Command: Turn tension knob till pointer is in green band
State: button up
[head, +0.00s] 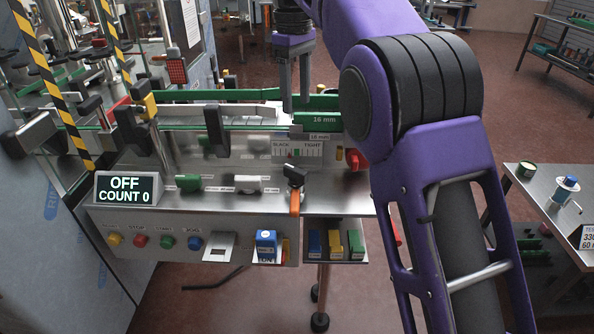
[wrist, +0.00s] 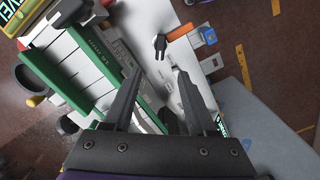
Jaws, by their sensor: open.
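A tension gauge (head: 297,150) marked SLACK and TIGHT is on the machine's front, with a small green band near its middle. The pointer is too small to read for sure. A black knob with a bar-shaped grip (head: 293,175) stands just below the gauge, with an orange piece (head: 295,203) beside it. The knob also shows in the wrist view (wrist: 160,46), beyond my fingertips. My gripper (head: 296,108) is open and empty, pointing down above the green rail, higher than the gauge. In the wrist view its two fingers (wrist: 157,73) are spread, touching nothing I can see.
A green rail marked 16 mm (head: 325,121) lies close to my fingers. A red knob (head: 357,160) is right of the gauge. Green (head: 188,183) and white (head: 246,184) knobs are to the left. A display (head: 127,189) reads OFF, COUNT 0. Coloured buttons line the lower panel.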

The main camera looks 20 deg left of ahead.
aim_at(296, 169)
notch_tip(296, 169, down, 17)
jog(key=b, duration=0.6)
jog(key=shift+s+r, duration=0.1)
jog(key=shift+c, duration=0.3)
grip_shut()
